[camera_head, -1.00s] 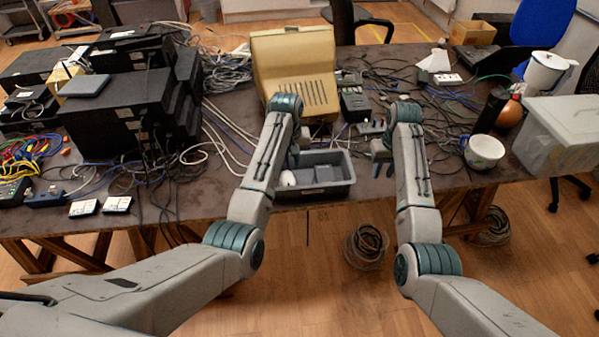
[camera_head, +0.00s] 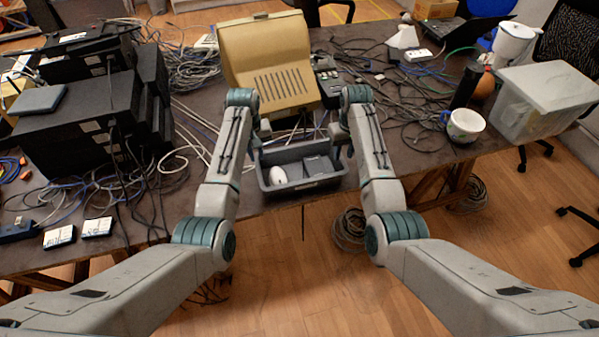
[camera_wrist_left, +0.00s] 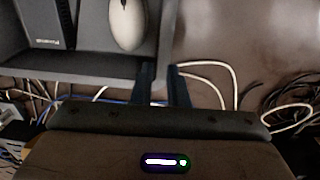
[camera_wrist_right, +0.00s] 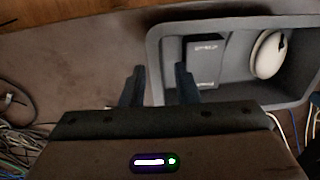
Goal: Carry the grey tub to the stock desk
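The grey tub (camera_head: 303,187) sits at the front edge of the dark table (camera_head: 400,178), with a white mouse (camera_head: 277,175) and a dark grey box (camera_head: 318,166) inside. My left gripper (camera_head: 263,138) is at the tub's left end. In the left wrist view its fingers (camera_wrist_left: 162,80) are close together with the tub's end wall between them. My right gripper (camera_head: 338,150) is at the tub's right end. In the right wrist view its fingers (camera_wrist_right: 160,82) are apart, one on each side of the end wall. I cannot tell which table is the stock desk.
A beige monitor (camera_head: 268,65) stands right behind the tub. Black equipment (camera_head: 85,120) and cables fill the left. A white cup (camera_head: 463,125), dark bottle (camera_head: 467,85) and clear bin (camera_head: 545,100) stand at the right. A cable coil (camera_head: 349,229) lies on the floor.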

